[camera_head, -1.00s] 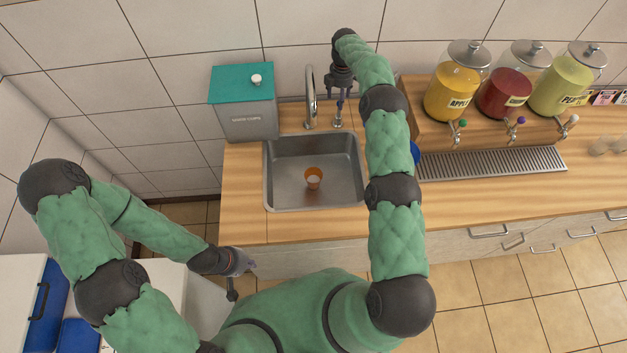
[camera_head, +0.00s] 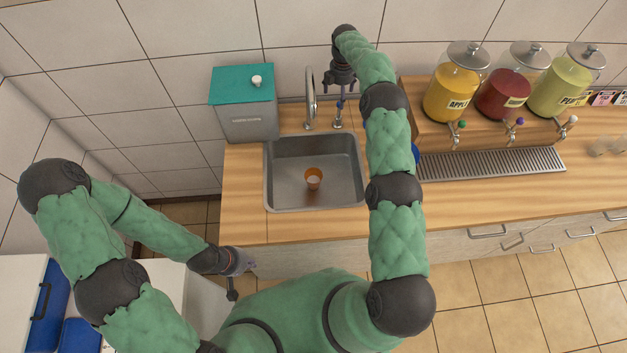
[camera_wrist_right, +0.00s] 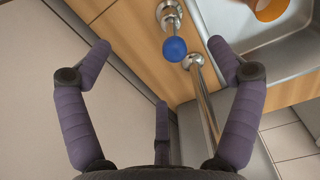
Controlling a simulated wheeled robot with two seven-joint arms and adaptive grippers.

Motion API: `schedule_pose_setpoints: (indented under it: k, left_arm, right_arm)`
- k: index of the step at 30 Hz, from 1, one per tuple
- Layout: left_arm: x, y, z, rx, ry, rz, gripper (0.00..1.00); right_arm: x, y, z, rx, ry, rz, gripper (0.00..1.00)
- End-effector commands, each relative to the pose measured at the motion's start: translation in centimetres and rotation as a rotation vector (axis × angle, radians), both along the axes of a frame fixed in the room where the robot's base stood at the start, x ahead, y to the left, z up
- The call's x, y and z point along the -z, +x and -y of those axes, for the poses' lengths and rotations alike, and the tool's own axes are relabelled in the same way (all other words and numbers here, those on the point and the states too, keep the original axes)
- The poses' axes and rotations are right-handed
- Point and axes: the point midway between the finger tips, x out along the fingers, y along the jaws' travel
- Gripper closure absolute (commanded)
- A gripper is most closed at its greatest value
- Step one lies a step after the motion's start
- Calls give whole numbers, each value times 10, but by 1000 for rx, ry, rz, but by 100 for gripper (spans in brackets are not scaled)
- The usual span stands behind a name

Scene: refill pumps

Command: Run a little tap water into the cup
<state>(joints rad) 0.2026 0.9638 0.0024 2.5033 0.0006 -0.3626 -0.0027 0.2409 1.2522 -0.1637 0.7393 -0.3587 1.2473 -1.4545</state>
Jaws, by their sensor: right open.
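An orange cup (camera_head: 313,178) stands in the steel sink (camera_head: 290,200), under the tap (camera_head: 310,95); it also shows at the top of the right wrist view (camera_wrist_right: 270,9). The tap's lever stands on a metal base (camera_head: 338,122) just right of the spout. Its blue knob (camera_wrist_right: 174,49) is plain in the right wrist view. My right gripper (camera_head: 341,84) is above the lever with its fingers spread and empty; the knob lies between and beyond the fingertips (camera_wrist_right: 165,65). My left gripper (camera_head: 236,275) is low in front of the counter, away from the sink; its jaws are unclear.
A grey box with a teal lid (camera_head: 242,105) stands left of the tap. To the right are several glass dispensers (camera_head: 455,85) on a wooden stand, with a drip grate (camera_head: 490,162) before them. The tiled wall is close behind the tap.

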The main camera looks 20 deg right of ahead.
Motion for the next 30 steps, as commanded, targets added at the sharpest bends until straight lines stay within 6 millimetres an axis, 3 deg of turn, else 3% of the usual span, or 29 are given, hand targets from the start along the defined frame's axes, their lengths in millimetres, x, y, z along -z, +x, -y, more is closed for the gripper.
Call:
schedule_pose_setpoints:
  k: [30]
  left_arm:
    - [-21,0,0,0,0,0,100]
  right_arm:
    - [-45,0,0,0,0,1,9]
